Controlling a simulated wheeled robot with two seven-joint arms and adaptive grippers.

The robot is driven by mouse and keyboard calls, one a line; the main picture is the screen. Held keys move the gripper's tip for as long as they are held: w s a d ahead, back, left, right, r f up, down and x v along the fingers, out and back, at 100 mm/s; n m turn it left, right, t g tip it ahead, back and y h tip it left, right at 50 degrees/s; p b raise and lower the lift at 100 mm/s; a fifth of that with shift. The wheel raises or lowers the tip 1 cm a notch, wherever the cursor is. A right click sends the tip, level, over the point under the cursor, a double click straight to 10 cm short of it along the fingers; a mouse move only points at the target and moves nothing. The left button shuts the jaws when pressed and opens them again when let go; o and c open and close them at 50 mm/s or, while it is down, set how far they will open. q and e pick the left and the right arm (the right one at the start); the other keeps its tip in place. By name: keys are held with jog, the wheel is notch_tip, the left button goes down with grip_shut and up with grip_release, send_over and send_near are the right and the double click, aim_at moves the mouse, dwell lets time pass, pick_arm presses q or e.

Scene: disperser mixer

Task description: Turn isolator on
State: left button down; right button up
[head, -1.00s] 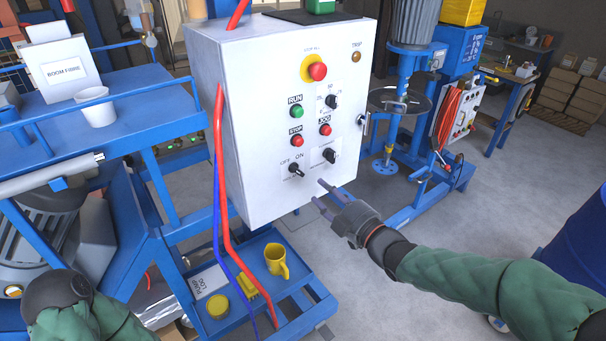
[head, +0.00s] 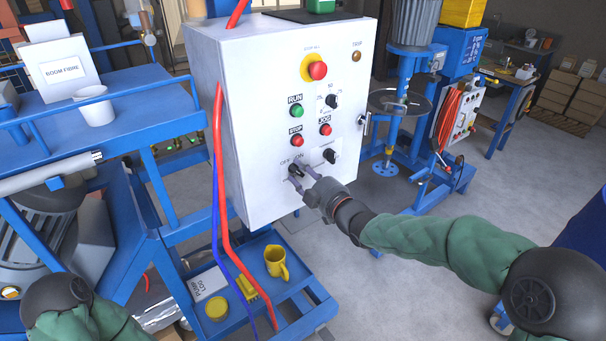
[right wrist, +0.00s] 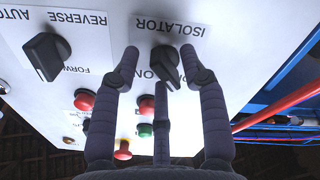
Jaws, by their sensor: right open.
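The isolator knob (right wrist: 164,64) is a black rotary switch on the white control cabinet (head: 235,110), under the label ISOLATOR in the upside-down right wrist view. In the head view the knob (head: 295,169) sits low on the panel, by the OFF and ON labels, partly hidden by my fingers. Its handle slants in the right wrist view; a finger covers part of the labels, so its exact setting is unclear. My right gripper (head: 300,177) is open at the panel, its fingers spread around the knob; I cannot tell whether they touch it. My left gripper is out of view.
The forward/reverse knob (head: 330,156) is close beside the isolator. Red STOP (head: 297,141), green RUN (head: 297,111) and the emergency stop (head: 317,71) are above. Red and blue cables hang along the cabinet's left edge.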

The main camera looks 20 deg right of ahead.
grip_shut()
jog(key=shift+m, duration=0.4)
jog(key=m+b, duration=0.1)
jog(key=m, duration=0.1)
jog(key=shift+f+m, duration=0.15)
jog(key=shift+m, duration=0.25)
jog(key=m, duration=0.4)
jog(key=shift+m, duration=0.3)
jog(key=m, duration=0.4)
jog(key=shift+a+f, duration=0.1)
jog(key=shift+a, duration=0.05)
jog(key=shift+m+p, duration=0.55)
jog(key=shift+m, duration=1.35)
jog(key=shift+a+f, duration=0.1)
